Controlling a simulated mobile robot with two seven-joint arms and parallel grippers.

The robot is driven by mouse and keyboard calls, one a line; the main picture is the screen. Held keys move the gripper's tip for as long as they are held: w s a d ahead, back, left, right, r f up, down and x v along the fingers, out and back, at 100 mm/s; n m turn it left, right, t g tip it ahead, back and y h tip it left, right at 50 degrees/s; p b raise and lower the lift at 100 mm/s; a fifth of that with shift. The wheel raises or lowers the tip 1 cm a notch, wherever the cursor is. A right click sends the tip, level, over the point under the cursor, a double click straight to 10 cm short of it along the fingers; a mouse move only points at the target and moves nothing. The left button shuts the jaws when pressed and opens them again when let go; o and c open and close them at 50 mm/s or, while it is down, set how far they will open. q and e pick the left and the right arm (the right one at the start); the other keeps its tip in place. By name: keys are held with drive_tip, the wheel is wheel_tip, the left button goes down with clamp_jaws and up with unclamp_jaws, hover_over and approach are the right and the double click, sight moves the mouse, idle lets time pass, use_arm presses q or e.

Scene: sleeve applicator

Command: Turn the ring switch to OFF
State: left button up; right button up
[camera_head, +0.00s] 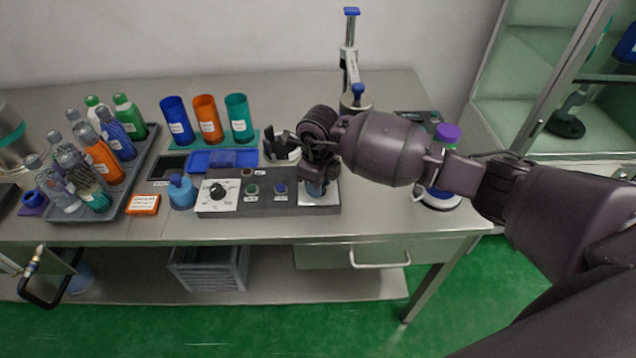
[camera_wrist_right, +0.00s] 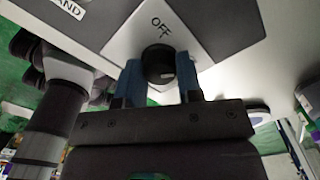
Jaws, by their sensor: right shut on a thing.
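The ring switch (camera_wrist_right: 158,62) is a round black knob on a white plate marked OFF (camera_wrist_right: 162,27) in the right wrist view. My right gripper (camera_wrist_right: 160,84) has one blue fingertip on each side of the knob and is shut on it. In the head view, my right gripper (camera_head: 317,187) reaches down over the white plate (camera_head: 328,199) at the right end of the dark control box (camera_head: 265,206), hiding the switch. I cannot tell the knob's exact pointing direction. My left gripper is not in view.
The box also carries a black dial (camera_head: 217,190) and green and blue buttons. A blue tray (camera_head: 222,160) and three coloured cups (camera_head: 208,118) stand behind it. A tray of bottles (camera_head: 143,163) is at left. A purple-topped item (camera_head: 447,134) stands under my right arm.

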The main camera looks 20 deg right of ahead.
drive_tip(key=shift+n+b, duration=0.3)
drive_tip(key=shift+n, duration=0.6)
drive_tip(key=shift+n+b, duration=0.3)
drive_tip(key=shift+n, duration=0.6)
drive_tip(key=n+b, duration=0.1)
drive_tip(key=n, duration=0.1)
drive_tip(key=shift+f+n, duration=0.1)
drive_tip(key=shift+n, duration=0.3)
drive_tip(key=shift+n+b, duration=0.3)
drive_tip(key=shift+n, duration=0.6)
drive_tip(key=n+b, duration=0.1)
drive_tip(key=n, duration=0.2)
drive_tip(key=shift+n, duration=0.3)
drive_tip(key=n+b, duration=0.1)
drive_tip(key=n, duration=0.1)
drive_tip(key=shift+n, duration=0.3)
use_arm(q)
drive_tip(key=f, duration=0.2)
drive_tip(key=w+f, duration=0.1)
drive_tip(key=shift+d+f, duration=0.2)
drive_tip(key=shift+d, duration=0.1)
use_arm(e)
drive_tip(key=shift+n, duration=0.5)
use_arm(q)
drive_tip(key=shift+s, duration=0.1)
